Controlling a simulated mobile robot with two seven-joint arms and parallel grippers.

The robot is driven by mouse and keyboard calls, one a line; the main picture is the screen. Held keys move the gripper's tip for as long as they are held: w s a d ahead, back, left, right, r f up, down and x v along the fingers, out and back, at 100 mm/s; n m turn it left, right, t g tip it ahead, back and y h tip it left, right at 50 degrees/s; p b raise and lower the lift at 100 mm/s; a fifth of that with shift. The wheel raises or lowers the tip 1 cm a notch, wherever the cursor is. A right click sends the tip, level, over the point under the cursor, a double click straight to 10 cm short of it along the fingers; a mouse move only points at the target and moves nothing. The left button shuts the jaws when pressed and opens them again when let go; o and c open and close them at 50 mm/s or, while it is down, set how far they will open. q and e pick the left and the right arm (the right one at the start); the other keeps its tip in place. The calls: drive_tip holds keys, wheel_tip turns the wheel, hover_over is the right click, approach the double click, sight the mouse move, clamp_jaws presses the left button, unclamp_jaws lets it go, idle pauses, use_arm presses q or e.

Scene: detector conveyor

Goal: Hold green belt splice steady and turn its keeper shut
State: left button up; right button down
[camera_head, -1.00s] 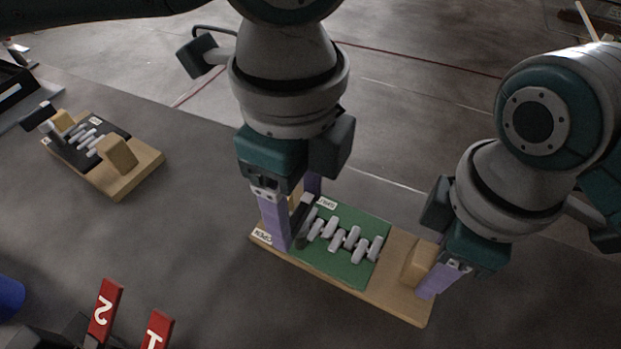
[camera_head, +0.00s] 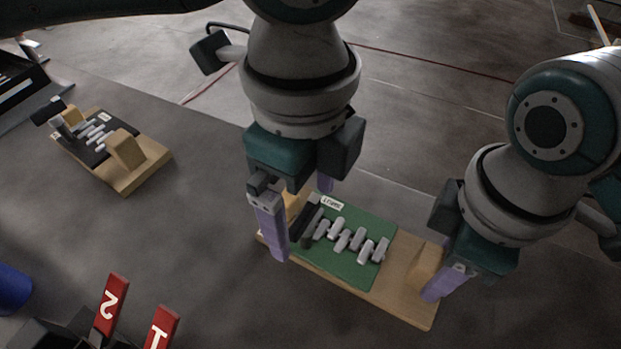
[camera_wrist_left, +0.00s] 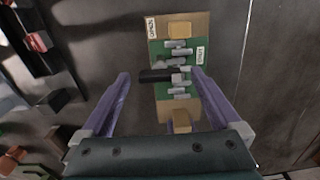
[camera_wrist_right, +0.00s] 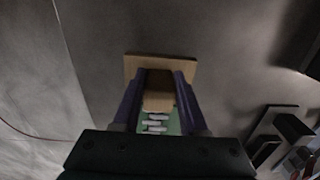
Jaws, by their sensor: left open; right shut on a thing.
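The green belt splice (camera_head: 345,275) is a green plate with a row of grey lacing pins on a wooden board. Its dark keeper bar (camera_head: 312,220) lies across the left end; it also shows in the left wrist view (camera_wrist_left: 155,75). My left gripper (camera_head: 300,221) is open above that end, one finger to each side of the keeper, seemingly without touching it. My right gripper (camera_head: 430,285) is shut on the wooden block (camera_wrist_right: 157,100) at the board's right end. White labels (camera_wrist_left: 200,55) stand near the keeper, too small to read surely.
A similar black splice on a wooden board (camera_head: 145,178) lies at the left of the grey table. Bare table lies between the boards.

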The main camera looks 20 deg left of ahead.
sight(305, 213)
use_arm(q)
drive_tip(key=shift+r, duration=0.1)
wheel_tip(305, 213, up, 12)
idle(0.4)
use_arm(e)
drive_tip(key=shift+c, duration=1.8)
unclamp_jaws()
